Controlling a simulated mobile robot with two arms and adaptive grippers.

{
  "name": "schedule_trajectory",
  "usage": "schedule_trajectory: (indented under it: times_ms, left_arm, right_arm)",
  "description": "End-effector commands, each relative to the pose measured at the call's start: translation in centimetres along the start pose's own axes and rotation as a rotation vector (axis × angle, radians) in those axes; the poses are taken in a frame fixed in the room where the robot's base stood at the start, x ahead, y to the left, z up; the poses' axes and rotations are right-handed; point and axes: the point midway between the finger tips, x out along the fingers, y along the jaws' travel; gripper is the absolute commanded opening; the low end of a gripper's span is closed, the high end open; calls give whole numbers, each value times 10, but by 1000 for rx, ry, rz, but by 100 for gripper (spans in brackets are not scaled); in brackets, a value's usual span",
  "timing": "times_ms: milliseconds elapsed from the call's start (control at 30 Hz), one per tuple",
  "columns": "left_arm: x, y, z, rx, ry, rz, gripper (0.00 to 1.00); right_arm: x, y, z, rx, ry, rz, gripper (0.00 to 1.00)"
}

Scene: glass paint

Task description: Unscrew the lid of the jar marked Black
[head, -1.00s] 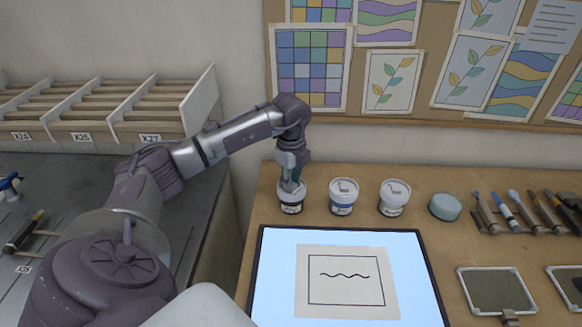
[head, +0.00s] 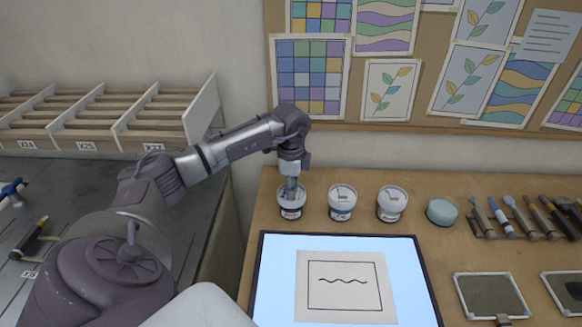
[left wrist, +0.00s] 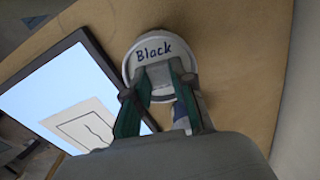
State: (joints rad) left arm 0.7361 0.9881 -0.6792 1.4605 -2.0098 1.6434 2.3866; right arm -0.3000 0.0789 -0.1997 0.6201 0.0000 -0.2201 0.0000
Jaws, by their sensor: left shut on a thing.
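The jar marked Black (head: 291,210) stands upright on the wooden table, leftmost of three white-lidded jars. Its white lid (left wrist: 157,43) carries the word "Black" in the left wrist view. My left gripper (head: 291,190) points straight down onto this jar. In the left wrist view its fingers (left wrist: 160,80) reach the lid and are shut on a raised part that they mostly hide. The lid appears seated on the jar. My right gripper is in neither view.
Two more jars, a middle one (head: 341,204) and a right one (head: 391,204), stand close by. A pale blue round item (head: 442,211) and a row of brushes and tools (head: 515,217) lie farther right. A lit panel (head: 405,285) with a drawing lies in front.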

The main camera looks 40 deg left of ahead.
Motion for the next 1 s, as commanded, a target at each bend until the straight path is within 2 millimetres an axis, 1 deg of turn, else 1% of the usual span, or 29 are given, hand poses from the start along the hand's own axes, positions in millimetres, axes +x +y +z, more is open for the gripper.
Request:
schedule_trajectory:
  times_ms: [33,400,533,867,1000]
  left_arm:
    - [12,9,-2,-31,-8,27,0]
    - [12,8,-2,-324,-12,25,0]
    - [13,8,-2,-365,-12,25,0]
    - [13,8,-2,-377,-12,25,0]
    - [11,8,-2,-458,-14,25,0]
  right_arm:
    - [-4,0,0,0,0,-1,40]
    - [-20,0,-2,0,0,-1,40]
    - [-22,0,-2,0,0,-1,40]
    - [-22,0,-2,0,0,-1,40]
    - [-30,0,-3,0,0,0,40]
